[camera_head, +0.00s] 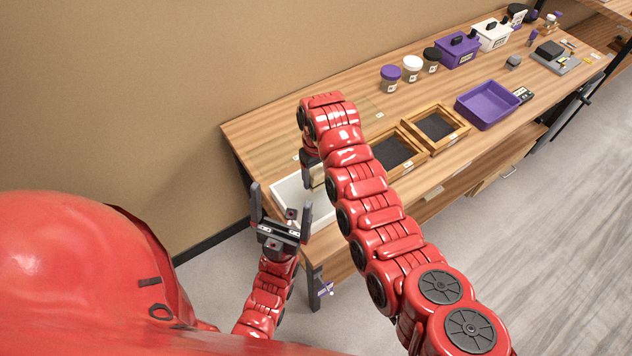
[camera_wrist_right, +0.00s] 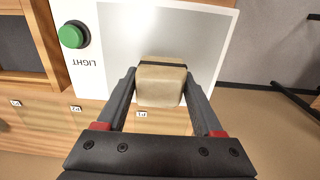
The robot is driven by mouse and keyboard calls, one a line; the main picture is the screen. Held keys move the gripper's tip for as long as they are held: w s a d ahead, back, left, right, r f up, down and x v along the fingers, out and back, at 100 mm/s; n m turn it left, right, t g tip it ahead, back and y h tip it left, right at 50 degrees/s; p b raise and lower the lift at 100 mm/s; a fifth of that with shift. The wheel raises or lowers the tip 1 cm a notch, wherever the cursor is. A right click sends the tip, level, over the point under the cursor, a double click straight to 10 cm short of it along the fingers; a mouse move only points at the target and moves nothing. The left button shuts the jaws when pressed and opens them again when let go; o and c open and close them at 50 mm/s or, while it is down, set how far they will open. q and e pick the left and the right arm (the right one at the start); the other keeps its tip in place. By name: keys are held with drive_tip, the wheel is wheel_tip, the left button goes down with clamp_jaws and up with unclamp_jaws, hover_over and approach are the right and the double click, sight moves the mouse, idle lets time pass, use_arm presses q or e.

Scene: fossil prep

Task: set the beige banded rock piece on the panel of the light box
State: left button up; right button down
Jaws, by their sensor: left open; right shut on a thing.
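The beige banded rock piece (camera_wrist_right: 160,85), a blocky piece with a dark band across it, is between the fingers of my right gripper (camera_wrist_right: 160,78), which is shut on it. In the head view the right gripper is mostly hidden by its own arm, with a bit of beige rock (camera_head: 318,176) showing. The light box (camera_head: 288,200) is white, at the table's near left end. Its grey panel (camera_wrist_right: 190,40) lies behind the rock in the right wrist view; I cannot tell whether they touch. My left gripper (camera_head: 281,194) is open and empty, in front of the light box.
A green button (camera_wrist_right: 72,36) and LIGHT label are on the light box's border. Wooden framed trays (camera_head: 437,124), a purple tray (camera_head: 487,104), lidded jars (camera_head: 391,79) and a purple box (camera_head: 457,50) stand farther along the table. My right arm crosses the table's front edge.

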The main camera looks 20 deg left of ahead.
sight(316, 182)
drive_tip(key=shift+a+f+p, duration=0.2)
drive_tip(key=shift+p, duration=0.15)
drive_tip(key=shift+f+p, duration=0.45)
drive_tip(key=shift+f, duration=1.15)
drive_tip(key=shift+f, duration=0.2)
drive_tip(key=shift+c, duration=0.2)
unclamp_jaws()
